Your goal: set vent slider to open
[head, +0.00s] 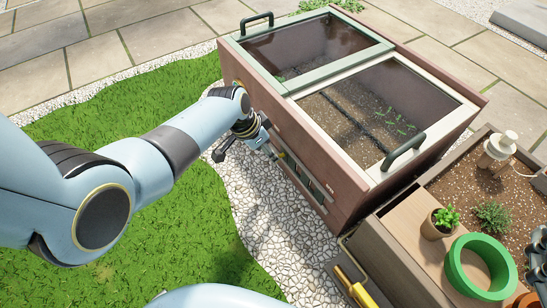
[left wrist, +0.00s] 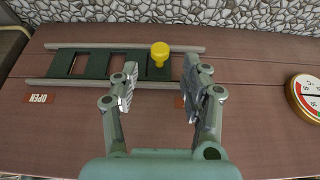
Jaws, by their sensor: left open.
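The vent slider (left wrist: 118,64) is a dark green slotted plate between two grey rails on the brown wooden wall. Its yellow knob (left wrist: 160,52) stands near the slider's right end in the left wrist view. A red OPEN label (left wrist: 39,98) is left of the slider, upside down; another red label (left wrist: 180,102) is partly hidden by a finger. My left gripper (left wrist: 161,80) is open and empty. The knob appears between and just beyond its fingertips, with no contact visible. In the head view, the left gripper (head: 270,153) is at the cold frame's side wall.
The cold frame (head: 318,158) has two glazed lids with dark handles. A round dial (left wrist: 306,94) is right of the slider. White gravel and grass lie beside the wall.

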